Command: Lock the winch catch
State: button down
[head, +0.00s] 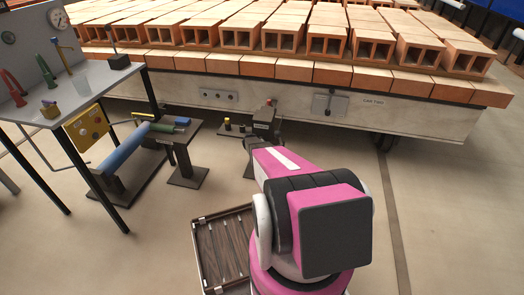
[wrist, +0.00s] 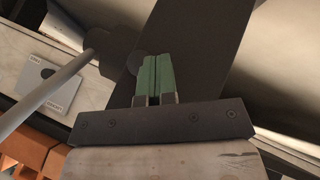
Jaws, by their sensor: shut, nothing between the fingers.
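My gripper (wrist: 152,72) shows in the wrist view with its two green fingers shut together and nothing between them. Just beyond the fingertips is a dark rounded piece (wrist: 103,45) at the end of a grey rod (wrist: 45,95), which runs to the lower left. I cannot tell whether the fingers touch it. A pale plate (wrist: 48,92) with small labels, too small to read surely, is fixed to the cart side on the left. In the head view, a plate with an upright lever (head: 327,104) is on the cart side. I cannot tell which part is the winch catch.
The cart (head: 440,118) carries rows of hollow bricks (head: 327,42) across the back. A bench (head: 88,86) with tools and a blue roller (head: 122,150) stand at left. The floor at right is clear.

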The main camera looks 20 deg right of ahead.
jog(key=shift+d, duration=0.1)
jog(key=d+r+n+g+h, duration=0.1)
jog(key=h, duration=0.1)
jog(key=s+d+r+n+g+h, duration=0.1)
jog(key=h, duration=0.2)
jog(key=s+d+r+n+g+h, duration=0.1)
jog(key=r+h, duration=0.1)
jog(key=h, duration=0.1)
jog(key=shift+s+n, duration=0.15)
jog(key=shift+n, duration=0.25)
jog(key=shift+d, duration=0.1)
dwell(0.6)
jog(key=s+a+f, duration=0.1)
jog(key=a, duration=1.1)
